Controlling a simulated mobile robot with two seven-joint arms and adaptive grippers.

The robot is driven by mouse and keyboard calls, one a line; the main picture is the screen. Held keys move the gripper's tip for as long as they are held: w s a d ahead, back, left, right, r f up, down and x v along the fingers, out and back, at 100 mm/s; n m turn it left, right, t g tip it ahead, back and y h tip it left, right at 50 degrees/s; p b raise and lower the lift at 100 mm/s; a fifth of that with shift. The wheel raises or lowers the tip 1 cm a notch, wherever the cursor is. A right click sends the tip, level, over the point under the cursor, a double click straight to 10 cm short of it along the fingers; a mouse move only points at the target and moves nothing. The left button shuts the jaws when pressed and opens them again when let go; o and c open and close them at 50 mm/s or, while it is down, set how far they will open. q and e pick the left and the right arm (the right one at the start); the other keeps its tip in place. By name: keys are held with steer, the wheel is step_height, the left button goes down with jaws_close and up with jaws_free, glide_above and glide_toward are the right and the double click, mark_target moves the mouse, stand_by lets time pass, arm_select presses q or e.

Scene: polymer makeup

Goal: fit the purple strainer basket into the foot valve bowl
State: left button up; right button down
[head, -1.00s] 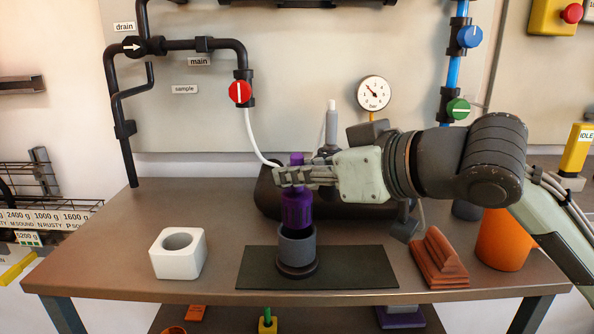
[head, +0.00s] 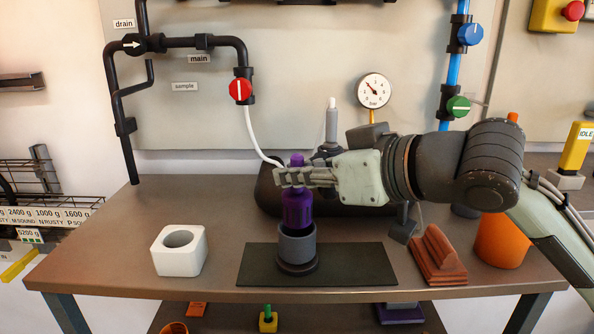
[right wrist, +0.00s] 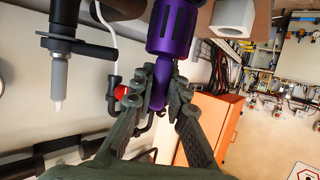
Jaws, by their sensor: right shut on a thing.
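The purple strainer basket (head: 297,208) is upright in the head view, with its slotted lower body at the mouth of the grey foot valve bowl (head: 297,247). Its lower end is hidden by the bowl's rim, so I cannot tell how deep it sits. The bowl stands on a dark mat (head: 350,265). My right gripper (head: 285,177) is shut on the basket's narrow stem. The right wrist view also shows the basket (right wrist: 172,28) with its stem between the fingers (right wrist: 160,90). My left gripper is not in view.
A white block with a round hole (head: 179,250) stands left of the mat. Reddish-brown stepped blocks (head: 437,258) and an orange bin (head: 502,240) stand to the right. A dark rounded object (head: 268,195) lies behind the basket. A white hose (head: 253,135) hangs close to the gripper.

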mark_target(297, 155)
steer(key=shift+f+b, duration=1.4)
steer(key=shift+f, duration=1.3)
steer(key=c, duration=1.5)
jaws_free()
steer(key=shift+o, duration=0.3)
steer(key=shift+r, duration=0.1)
step_height(297, 155, up, 10)
steer(key=shift+f, duration=0.1)
